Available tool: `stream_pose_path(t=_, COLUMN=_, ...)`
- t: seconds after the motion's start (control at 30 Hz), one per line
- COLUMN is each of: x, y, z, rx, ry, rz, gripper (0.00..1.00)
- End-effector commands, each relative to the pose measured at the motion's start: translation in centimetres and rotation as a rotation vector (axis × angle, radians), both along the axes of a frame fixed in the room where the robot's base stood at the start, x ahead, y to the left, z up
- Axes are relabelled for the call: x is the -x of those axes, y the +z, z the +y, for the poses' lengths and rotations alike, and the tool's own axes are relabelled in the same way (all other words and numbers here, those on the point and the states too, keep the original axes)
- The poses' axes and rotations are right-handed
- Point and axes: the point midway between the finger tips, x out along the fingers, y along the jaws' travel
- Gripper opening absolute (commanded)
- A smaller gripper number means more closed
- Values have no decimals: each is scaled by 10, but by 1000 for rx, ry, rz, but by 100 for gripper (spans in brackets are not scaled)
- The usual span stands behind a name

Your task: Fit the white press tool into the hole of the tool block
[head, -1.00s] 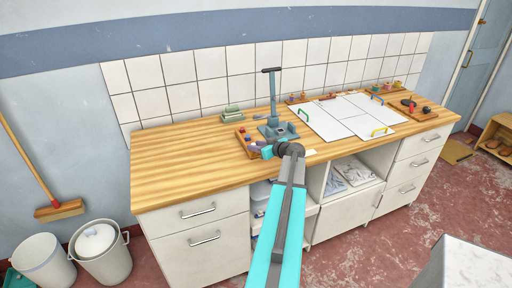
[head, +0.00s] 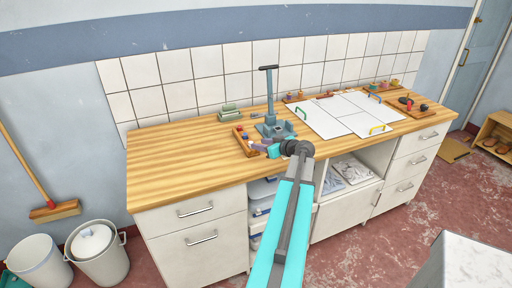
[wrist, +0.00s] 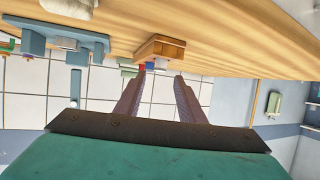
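My gripper (head: 259,147) is over the front of the worktop, close to the blue-grey lever press (head: 276,130) and the small wooden tray (head: 244,141). In the wrist view its two fingers (wrist: 160,74) are apart with nothing between them. The wooden tray (wrist: 160,48), with red and blue bits at it, shows beyond the fingertips. The press (wrist: 75,42) is to its left, with a pale piece (wrist: 65,43) at its base. I cannot tell whether this is the white press tool. I cannot make out the tool block's hole.
White panels with coloured handles (head: 345,115) cover the worktop right of the press. A green stack (head: 231,113) stands at the back, left of the press. The worktop's left part (head: 165,155) is clear. Open shelves (head: 350,172) and drawers are below.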

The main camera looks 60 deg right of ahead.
Motion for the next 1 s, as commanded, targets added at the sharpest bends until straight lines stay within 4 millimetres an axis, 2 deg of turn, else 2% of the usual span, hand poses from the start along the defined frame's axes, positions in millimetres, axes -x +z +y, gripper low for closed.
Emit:
stream_pose_path(t=0.2, x=32, y=12, z=12, rx=1, ry=-1, rz=-1, gripper=36)
stream_pose_path(t=0.43, x=53, y=22, z=18, rx=1, ry=-1, rz=-1, gripper=36)
stream_pose_path(t=1.0, x=57, y=25, z=19, rx=0, ry=1, rz=0, gripper=36)
